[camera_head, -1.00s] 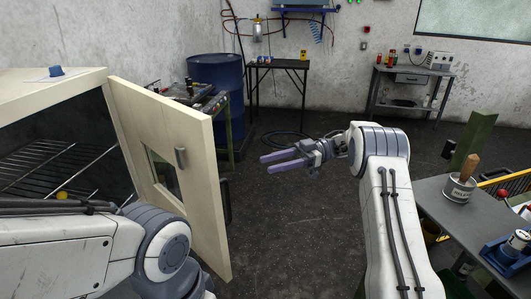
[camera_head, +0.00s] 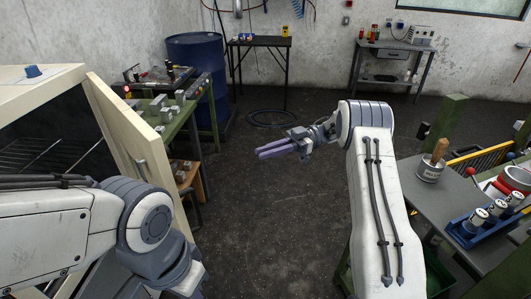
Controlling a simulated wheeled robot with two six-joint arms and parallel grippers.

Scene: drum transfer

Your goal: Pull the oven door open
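The cream oven (camera_head: 35,80) stands at the left with its dark inside and wire rack (camera_head: 45,155) in view. Its door (camera_head: 125,135) stands open, swung out toward the right and seen at a steep angle. A small grey handle (camera_head: 141,166) shows on the door's face. My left arm crosses in front of the oven and the lower door; its gripper is hidden or out of frame. My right gripper (camera_head: 262,154) is over clear floor, right of the door and apart from it. Its two purple fingers lie close together, and nothing shows between them.
A green bench (camera_head: 185,120) with metal parts stands behind the door, near a blue drum (camera_head: 195,50). A grey table (camera_head: 465,190) with a wooden-handled tool (camera_head: 432,163) and a blue rack (camera_head: 468,232) is at the right. The middle floor is clear.

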